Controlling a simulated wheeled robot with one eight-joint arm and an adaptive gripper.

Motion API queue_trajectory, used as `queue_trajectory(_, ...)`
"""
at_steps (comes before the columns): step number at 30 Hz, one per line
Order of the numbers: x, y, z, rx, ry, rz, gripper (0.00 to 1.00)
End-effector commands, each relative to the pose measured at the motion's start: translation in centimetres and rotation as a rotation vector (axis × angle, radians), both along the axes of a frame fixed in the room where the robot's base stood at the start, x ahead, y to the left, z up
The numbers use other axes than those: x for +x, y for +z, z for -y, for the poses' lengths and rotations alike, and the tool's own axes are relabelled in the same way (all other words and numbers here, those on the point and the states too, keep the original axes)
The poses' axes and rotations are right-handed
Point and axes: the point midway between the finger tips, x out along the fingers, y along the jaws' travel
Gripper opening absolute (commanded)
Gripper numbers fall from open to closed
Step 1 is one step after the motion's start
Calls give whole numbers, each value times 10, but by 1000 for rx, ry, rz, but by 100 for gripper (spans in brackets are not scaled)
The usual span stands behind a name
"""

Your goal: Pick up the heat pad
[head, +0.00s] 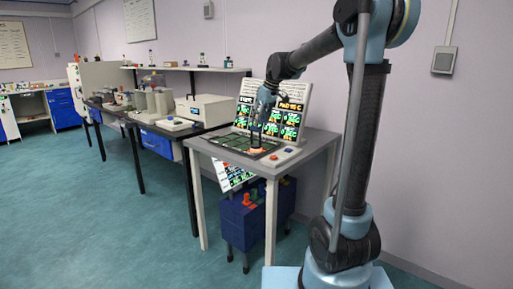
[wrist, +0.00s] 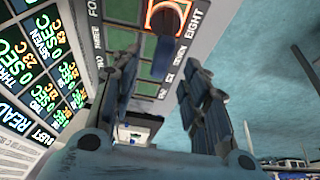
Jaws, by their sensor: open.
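My gripper (head: 256,138) points down over the dark green panel on the grey table, above an orange-lit spot (head: 257,151). In the wrist view my gripper (wrist: 160,72) is open, with its two dark blue fingers apart and nothing clasped between them. Beyond the fingertips lies an orange-lit square (wrist: 167,17) near the label EIGHT, with a dark rounded piece on it that looks like the heat pad (wrist: 163,40). Whether the fingers reach down around this piece is unclear. In the head view the gripper hides most of it.
A display (head: 290,112) with green readouts stands upright behind the panel, close to my gripper. A small button box (head: 281,157) sits at the table's right front. A long bench with a white box (head: 205,109) runs off to the left. The floor in front is clear.

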Motion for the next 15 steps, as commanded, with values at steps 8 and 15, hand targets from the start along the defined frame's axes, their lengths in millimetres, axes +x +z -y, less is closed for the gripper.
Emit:
queue_trajectory(8,5,-21,-8,0,1,0,42)
queue_trajectory(15,11,-47,-17,0,1,0,42)
